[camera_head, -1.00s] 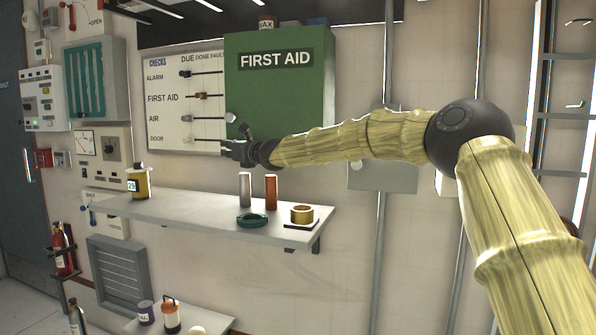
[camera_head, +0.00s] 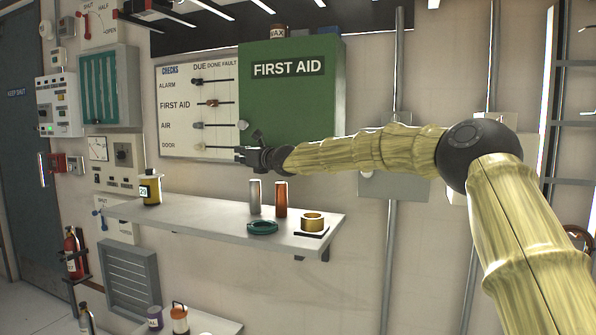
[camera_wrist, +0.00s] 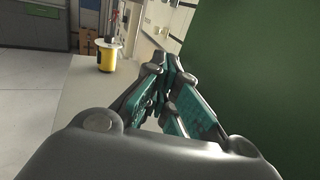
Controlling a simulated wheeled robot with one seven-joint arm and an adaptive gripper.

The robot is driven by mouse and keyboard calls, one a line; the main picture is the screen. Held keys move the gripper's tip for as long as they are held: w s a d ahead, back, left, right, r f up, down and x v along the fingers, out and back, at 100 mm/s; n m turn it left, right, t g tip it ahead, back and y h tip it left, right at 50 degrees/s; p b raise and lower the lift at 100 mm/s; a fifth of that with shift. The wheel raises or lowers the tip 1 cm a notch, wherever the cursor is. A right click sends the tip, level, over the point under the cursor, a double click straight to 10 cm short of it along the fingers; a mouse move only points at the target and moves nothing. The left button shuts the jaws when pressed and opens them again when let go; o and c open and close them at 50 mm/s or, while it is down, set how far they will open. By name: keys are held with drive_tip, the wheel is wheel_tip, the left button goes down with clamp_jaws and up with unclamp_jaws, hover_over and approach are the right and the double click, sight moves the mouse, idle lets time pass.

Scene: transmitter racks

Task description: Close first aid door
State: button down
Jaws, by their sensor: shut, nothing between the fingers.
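The green first aid cabinet (camera_head: 292,95) hangs on the wall, with the words FIRST AID on its front. Its door front appears flush with the box in the head view, and my arm hides its lower part. In the wrist view a green panel of it (camera_wrist: 265,70) fills the right side. My gripper (camera_head: 240,154) is in front of the cabinet's lower left edge, pointing left. In the wrist view my gripper (camera_wrist: 168,62) has its fingers together and empty, just left of the green panel. I cannot tell whether it touches the panel.
The checks board (camera_head: 200,115) is left of the cabinet. Conduits run down the wall at right.

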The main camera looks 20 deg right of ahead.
drive_tip(key=s+a+b, duration=0.8)
drive_tip(key=s+b, duration=0.1)
drive_tip(key=s, duration=0.2)
drive_tip(key=shift+a+b, duration=0.2)
drive_tip(key=shift+b, duration=0.2)
idle(0.3)
